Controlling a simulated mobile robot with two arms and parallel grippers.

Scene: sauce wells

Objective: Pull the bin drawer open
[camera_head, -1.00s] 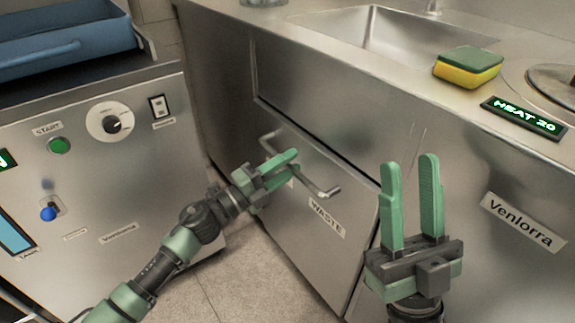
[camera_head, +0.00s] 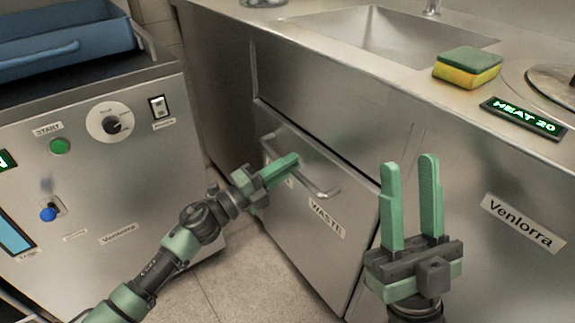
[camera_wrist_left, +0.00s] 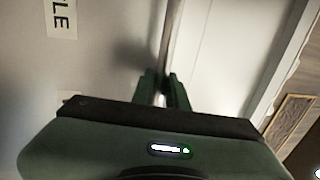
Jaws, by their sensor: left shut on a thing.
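The bin drawer (camera_head: 315,245) is a steel front panel with a "WASTE" label, set low in the counter. Its bar handle (camera_head: 322,190) runs across the upper part of the panel. My left gripper (camera_head: 282,170) is shut on the handle near its middle. In the left wrist view the handle bar (camera_wrist_left: 172,45) runs up from between the fingers (camera_wrist_left: 165,92). My right gripper (camera_head: 412,200) is open and empty, fingers upward, in front of the counter to the right of the drawer.
A counter (camera_head: 400,90) with a sink (camera_head: 395,35) stands above the drawer. A sponge (camera_head: 468,67) and a "HEAT 20" display (camera_head: 522,118) are on it. A steel machine (camera_head: 100,160) with a blue tray (camera_head: 65,45) stands at the left. Floor (camera_head: 250,275) is free before the drawer.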

